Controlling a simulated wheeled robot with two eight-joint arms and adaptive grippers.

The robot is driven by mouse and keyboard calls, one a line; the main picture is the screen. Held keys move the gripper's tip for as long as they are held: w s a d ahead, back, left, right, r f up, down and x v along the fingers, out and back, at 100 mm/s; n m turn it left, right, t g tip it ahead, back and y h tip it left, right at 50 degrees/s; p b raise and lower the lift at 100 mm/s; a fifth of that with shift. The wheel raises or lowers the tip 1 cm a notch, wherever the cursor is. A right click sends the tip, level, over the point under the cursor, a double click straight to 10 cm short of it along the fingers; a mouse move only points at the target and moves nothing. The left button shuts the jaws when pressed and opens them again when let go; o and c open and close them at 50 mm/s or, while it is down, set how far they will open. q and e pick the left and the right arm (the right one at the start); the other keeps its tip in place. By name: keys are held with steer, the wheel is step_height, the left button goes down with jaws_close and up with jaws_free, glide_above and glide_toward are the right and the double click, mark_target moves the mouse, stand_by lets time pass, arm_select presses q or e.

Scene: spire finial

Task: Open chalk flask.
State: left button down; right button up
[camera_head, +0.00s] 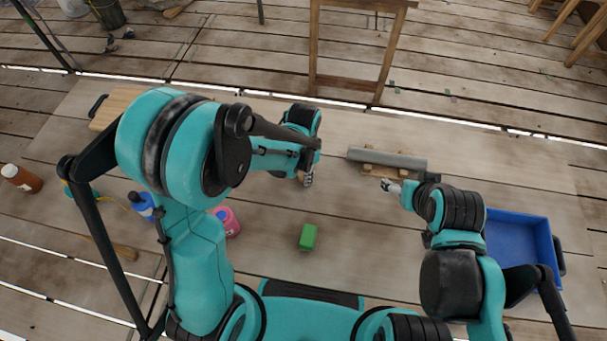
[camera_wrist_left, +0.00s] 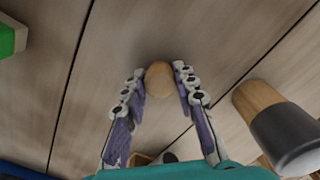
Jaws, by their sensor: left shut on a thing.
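My left gripper (camera_head: 307,180) is over the middle of the table. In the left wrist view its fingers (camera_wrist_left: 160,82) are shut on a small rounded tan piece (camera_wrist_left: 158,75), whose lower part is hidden. I cannot tell which thing is the chalk flask. A pink bottle (camera_head: 230,223) stands beside my left arm, partly hidden by it. A blue bottle (camera_head: 142,204) stands further left, and a brown bottle with a pale cap (camera_head: 22,179) is at the far left. My right gripper (camera_head: 389,185) is beside a grey cylinder; its opening is too small to judge.
The grey cylinder (camera_head: 388,158) rests on wooden supports at the back right. A green block (camera_head: 308,237) lies near the front, and a blue tray (camera_head: 515,245) is at the right. A dark-headed wooden thing (camera_wrist_left: 282,132) is right of my left fingers.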

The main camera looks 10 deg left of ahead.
arm_select(q)
steer(key=shift+r, duration=0.1)
steer(key=shift+f, duration=0.2)
steer(key=c, duration=1.2)
jaws_free()
steer(key=shift+r, duration=0.1)
